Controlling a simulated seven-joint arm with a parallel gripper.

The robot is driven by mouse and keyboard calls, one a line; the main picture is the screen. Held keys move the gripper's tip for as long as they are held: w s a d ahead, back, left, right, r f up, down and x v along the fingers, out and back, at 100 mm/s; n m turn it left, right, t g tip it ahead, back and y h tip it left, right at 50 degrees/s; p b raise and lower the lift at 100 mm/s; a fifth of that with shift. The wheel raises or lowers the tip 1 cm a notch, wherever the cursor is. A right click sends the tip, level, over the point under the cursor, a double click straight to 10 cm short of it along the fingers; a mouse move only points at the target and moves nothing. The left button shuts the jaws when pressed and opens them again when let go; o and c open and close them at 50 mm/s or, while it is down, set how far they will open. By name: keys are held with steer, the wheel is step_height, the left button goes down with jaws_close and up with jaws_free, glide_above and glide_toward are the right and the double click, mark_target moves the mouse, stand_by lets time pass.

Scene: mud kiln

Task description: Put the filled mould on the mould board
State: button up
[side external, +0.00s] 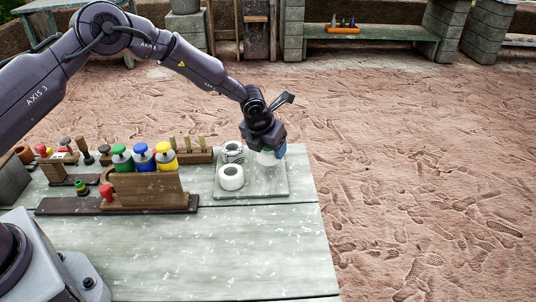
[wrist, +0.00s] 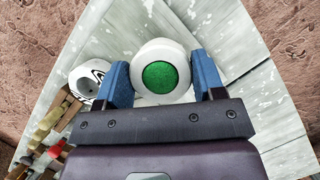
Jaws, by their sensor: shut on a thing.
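A white round mould with a green filling (wrist: 158,76) sits between the two blue fingers of my gripper (wrist: 163,80) in the wrist view. My gripper (side external: 268,158) is shut on it, and its white side shows just below the fingers in the side view. The grey square slab, which looks like the mould board (side external: 265,187), lies near the table's right end. The held mould is over its back right part; I cannot tell whether it touches. A plain white mould (side external: 231,178) stands on the slab's front left, and a dark-marked white one (side external: 233,149) stands behind it.
The dark-marked mould also shows close left of my gripper in the wrist view (wrist: 82,83). Green, blue and yellow-topped jars (side external: 143,157), a wooden rack (side external: 145,190) and a tool block (side external: 193,156) stand left of the slab. The table front (side external: 220,245) is clear.

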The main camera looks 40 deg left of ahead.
mark_target(268, 155)
steer(key=shift+f, duration=1.4)
steer(key=shift+f, duration=0.1)
steer(key=o, duration=1)
steer(key=v, duration=1.2)
